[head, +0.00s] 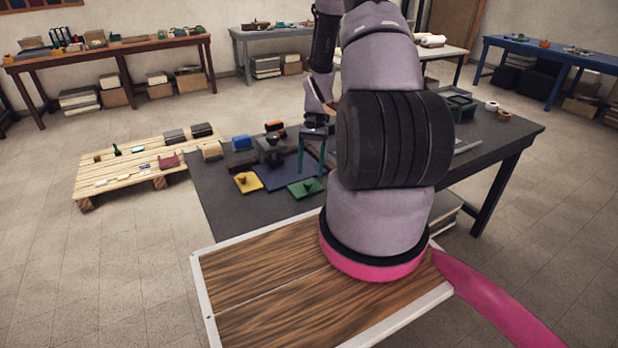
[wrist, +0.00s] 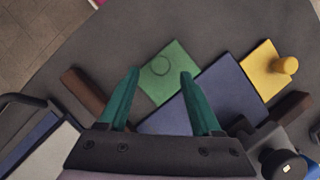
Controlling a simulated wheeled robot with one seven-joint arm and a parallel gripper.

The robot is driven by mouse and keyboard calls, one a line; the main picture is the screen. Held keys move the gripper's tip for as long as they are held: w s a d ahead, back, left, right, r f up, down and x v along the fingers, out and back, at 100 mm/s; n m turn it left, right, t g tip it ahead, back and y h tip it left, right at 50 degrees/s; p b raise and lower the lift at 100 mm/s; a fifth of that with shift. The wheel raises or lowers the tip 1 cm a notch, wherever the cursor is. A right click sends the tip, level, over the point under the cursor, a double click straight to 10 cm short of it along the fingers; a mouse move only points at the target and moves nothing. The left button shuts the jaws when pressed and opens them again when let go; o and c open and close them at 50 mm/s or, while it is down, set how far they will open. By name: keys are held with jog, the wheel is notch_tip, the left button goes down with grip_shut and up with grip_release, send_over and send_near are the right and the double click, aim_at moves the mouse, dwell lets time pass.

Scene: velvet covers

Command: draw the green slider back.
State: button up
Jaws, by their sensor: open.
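The green slider (head: 305,189) is a flat green plate with a round knob, at the near edge of a dark blue mat (head: 283,172) on the grey table. In the wrist view the green slider (wrist: 178,58) lies beyond my fingertips, with its knob (wrist: 160,66) showing as a circle between them. My gripper (head: 311,174) has teal fingers pointing down at the slider. In the wrist view my gripper (wrist: 160,72) is open and empty, fingers on either side of the knob. I cannot tell whether they touch the plate.
A yellow slider (head: 246,181) with a knob sits left of the green one. Dark blocks and a grey fixture (head: 270,150) stand behind. A blue block (head: 242,142) lies further left. The dark tabletop (head: 240,214) in front of the sliders is clear.

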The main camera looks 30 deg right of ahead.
aim_at(308, 181)
jog(key=shift+x, duration=1.75)
grip_shut()
